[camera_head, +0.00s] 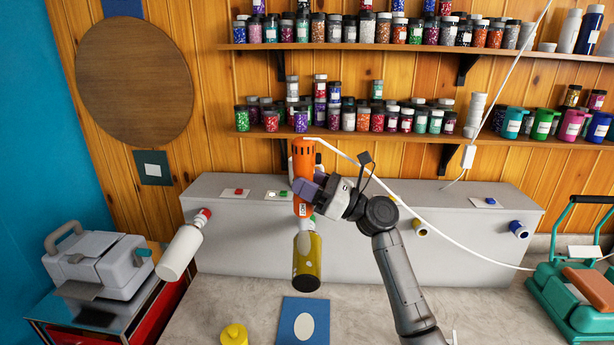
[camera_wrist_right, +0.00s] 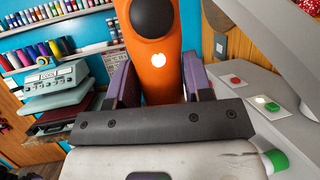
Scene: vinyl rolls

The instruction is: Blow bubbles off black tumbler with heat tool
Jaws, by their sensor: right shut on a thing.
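My right gripper (camera_head: 306,188) is shut on an orange heat tool (camera_head: 303,155). In the right wrist view, its purple fingers (camera_wrist_right: 160,88) sit on either side of the tool's orange body (camera_wrist_right: 155,60). The tool is upright, its lower end just above a yellow tumbler (camera_head: 312,262) with pale spots and a dark end. The tumbler sticks out from the front of the grey box; I cannot tell whether they touch the tool. No plainly all-black tumbler shows. My left gripper is not in view.
A white tumbler (camera_head: 181,252) juts from the left of the long grey box (camera_head: 462,240). A blue card with a white oval (camera_head: 289,332) and a yellow object (camera_head: 234,335) lie on the bench. A white cord runs across to the right. Shelves of jars (camera_head: 340,138) stand behind.

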